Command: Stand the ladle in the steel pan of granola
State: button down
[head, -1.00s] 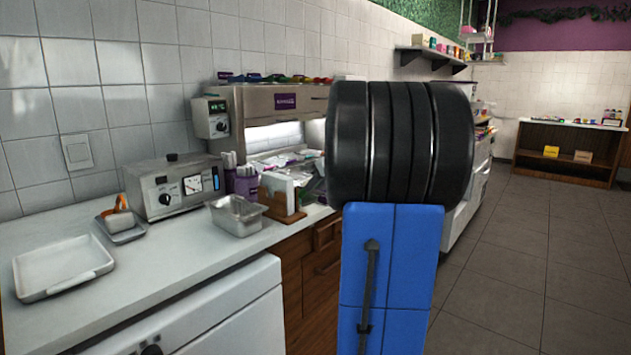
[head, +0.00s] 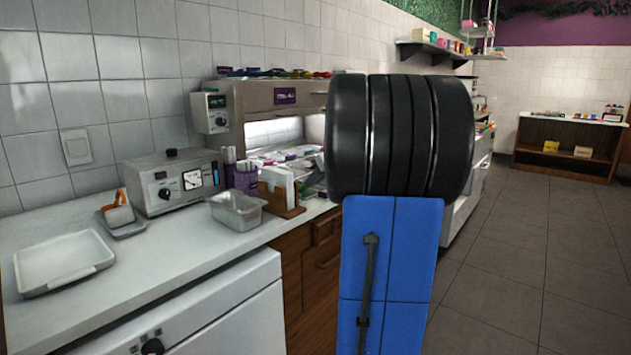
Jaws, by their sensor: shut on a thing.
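My gripper is not in view; my own black and blue arm links fill the middle right of the head view and hide what lies behind them. A steel pan (head: 238,211) stands on the counter left of my arm, near the front edge. Its contents are too small to make out, so I cannot tell if it holds granola. Toppings in a steel serving station (head: 232,108) show only as small blurred shapes, partly behind my arm. I cannot make out a ladle anywhere.
The white counter (head: 165,240) carries a white tray (head: 62,263), a small tray with an orange-handled item (head: 118,212), a grey control box (head: 172,182) and a napkin holder (head: 276,192). Wooden drawers and a white appliance stand below. The tiled floor (head: 530,240) at right is clear.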

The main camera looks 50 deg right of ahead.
jog(key=shift+f, duration=1.4)
dwell(0.9)
dwell(0.6)
jog(key=c, duration=1.5)
grip_release()
jog(key=shift+r, duration=0.15)
jog(key=shift+c, duration=0.7)
jog(key=shift+o, duration=1.3)
jog(key=shift+r, duration=3.9)
